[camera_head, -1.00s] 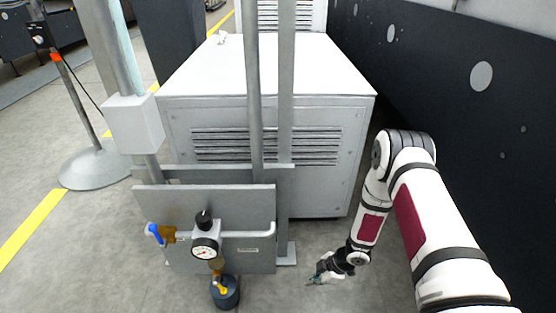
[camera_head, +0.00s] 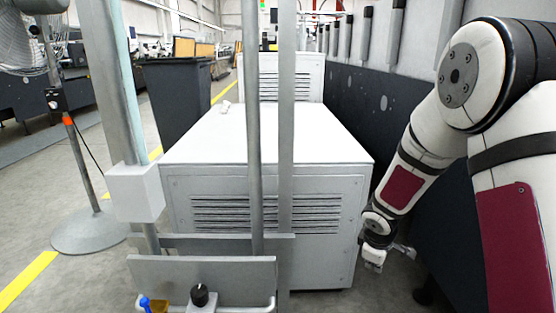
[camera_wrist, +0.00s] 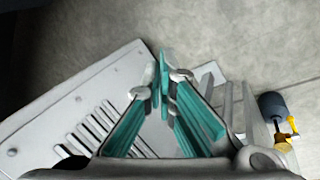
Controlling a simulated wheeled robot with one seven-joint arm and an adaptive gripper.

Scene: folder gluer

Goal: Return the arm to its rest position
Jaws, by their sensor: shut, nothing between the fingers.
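My gripper (camera_wrist: 164,78) shows in the wrist view with its teal-padded fingers brought together at the tips. Nothing is held between them. In the head view my arm is bent and raised at the right, with its wrist hanging low beside the right front edge of the white cabinet (camera_head: 265,215). The fingers are small and hard to make out there. In the wrist view the cabinet's slotted panel (camera_wrist: 95,115) lies at the left, behind the fingers, with grey floor beyond the tips.
A dark wall (camera_head: 385,85) runs along the right, close to my arm. Upright grey posts (camera_head: 286,120) stand before the cabinet. A black knob (camera_head: 199,294) sits at the bottom; a blue-black cylinder (camera_wrist: 271,105) with yellow fitting shows in the wrist view. A fan stand (camera_head: 90,230) is left.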

